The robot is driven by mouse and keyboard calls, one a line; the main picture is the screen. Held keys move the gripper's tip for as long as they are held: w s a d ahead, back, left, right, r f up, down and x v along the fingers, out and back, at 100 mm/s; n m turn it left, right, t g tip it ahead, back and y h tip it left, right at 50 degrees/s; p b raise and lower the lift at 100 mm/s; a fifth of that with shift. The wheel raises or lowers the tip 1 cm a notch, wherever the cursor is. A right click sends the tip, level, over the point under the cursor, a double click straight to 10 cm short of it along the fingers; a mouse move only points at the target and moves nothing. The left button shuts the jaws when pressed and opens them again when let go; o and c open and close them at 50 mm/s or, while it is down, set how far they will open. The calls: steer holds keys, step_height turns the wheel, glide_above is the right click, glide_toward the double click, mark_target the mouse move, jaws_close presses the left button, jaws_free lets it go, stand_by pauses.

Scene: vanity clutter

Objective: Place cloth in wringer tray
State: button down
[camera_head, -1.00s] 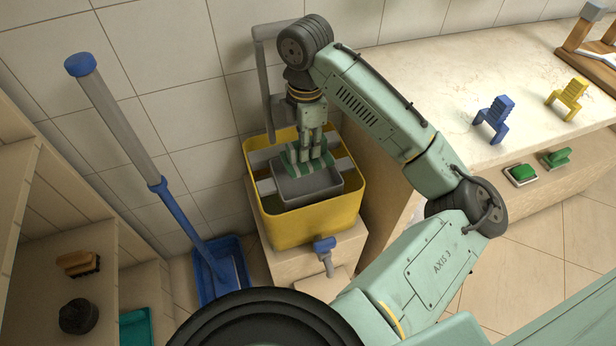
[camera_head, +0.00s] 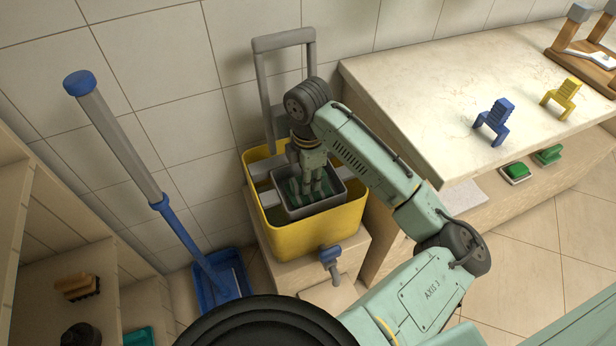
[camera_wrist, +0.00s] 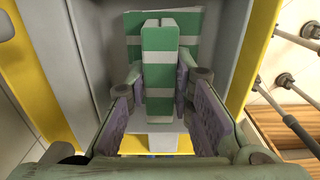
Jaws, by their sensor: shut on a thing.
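The green cloth with pale stripes (camera_head: 293,189) is down inside the grey wringer tray (camera_head: 322,208), which sits in the yellow bucket (camera_head: 300,240). My gripper (camera_head: 313,190) reaches down into the tray and is shut on the cloth. In the wrist view, a folded part of the cloth (camera_wrist: 158,85) stands between the purple pads of my gripper (camera_wrist: 160,105), with more cloth spread behind it. The grey tray walls (camera_wrist: 90,70) surround it there. I cannot tell whether the cloth touches the tray floor; my fingers hide part of it.
The bucket's grey handle (camera_head: 262,90) rises behind my wrist. A blue tap (camera_head: 330,256) sticks out at the front. The counter (camera_head: 420,90) on the right holds blue and yellow clips and stands close to my arm.

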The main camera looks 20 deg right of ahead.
steer(key=shift+f, duration=0.15)
steer(key=c, duration=1.4)
jaws_free()
step_height(320, 180, up, 12)
steer(key=shift+r, duration=0.15)
